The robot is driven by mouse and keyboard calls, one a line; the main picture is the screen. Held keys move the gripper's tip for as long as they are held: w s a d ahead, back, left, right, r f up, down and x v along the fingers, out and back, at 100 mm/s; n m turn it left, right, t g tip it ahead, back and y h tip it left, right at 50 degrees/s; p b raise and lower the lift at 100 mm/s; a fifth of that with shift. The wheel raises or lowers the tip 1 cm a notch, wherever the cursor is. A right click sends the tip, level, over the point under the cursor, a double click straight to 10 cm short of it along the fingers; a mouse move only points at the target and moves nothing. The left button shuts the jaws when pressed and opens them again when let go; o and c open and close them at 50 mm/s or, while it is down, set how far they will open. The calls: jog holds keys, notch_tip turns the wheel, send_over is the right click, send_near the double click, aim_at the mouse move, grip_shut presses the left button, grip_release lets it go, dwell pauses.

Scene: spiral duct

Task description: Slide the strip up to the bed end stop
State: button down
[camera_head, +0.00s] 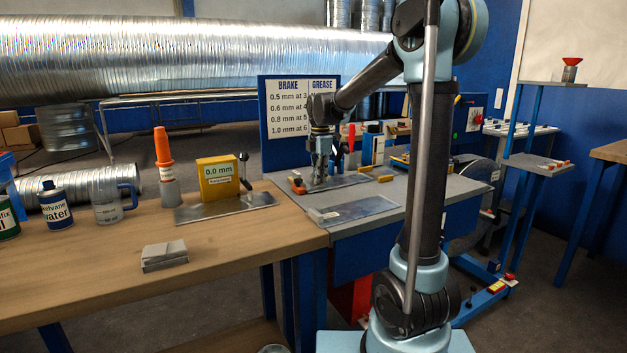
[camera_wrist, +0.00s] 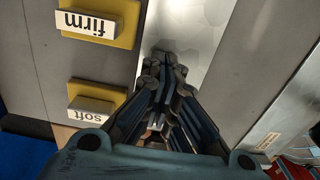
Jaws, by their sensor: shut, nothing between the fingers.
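A shiny metal strip (camera_head: 347,181) lies flat on the grey bench bed, and it also shows beneath my gripper in the wrist view (camera_wrist: 196,32). My gripper (camera_head: 319,180) points down at the strip's left part in the head view. In the wrist view its fingers (camera_wrist: 163,62) are together and hold nothing. I cannot tell whether the fingertips touch the strip. A small orange-red and dark piece (camera_head: 297,184) sits by the strip's left end. I cannot tell whether it is the end stop, or whether the strip touches it.
A second metal sheet (camera_head: 355,210) lies at the grey bench's front. Yellow pads labelled firm (camera_wrist: 98,22) and soft (camera_wrist: 94,103) lie beside the strip. A yellow gauge (camera_head: 217,178) and grey blocks (camera_head: 164,256) stand on the wooden bench. Bottles (camera_head: 373,145) stand behind my gripper.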

aim_at(312, 185)
notch_tip(312, 185, up, 10)
jog(key=s+a+n, duration=0.1)
jog(key=a+n, duration=0.2)
jog(key=n, duration=0.1)
jog(key=f, duration=1)
jog(key=shift+s+d, duration=0.2)
jog(key=shift+s+a, duration=0.55)
jog(key=shift+s, duration=0.05)
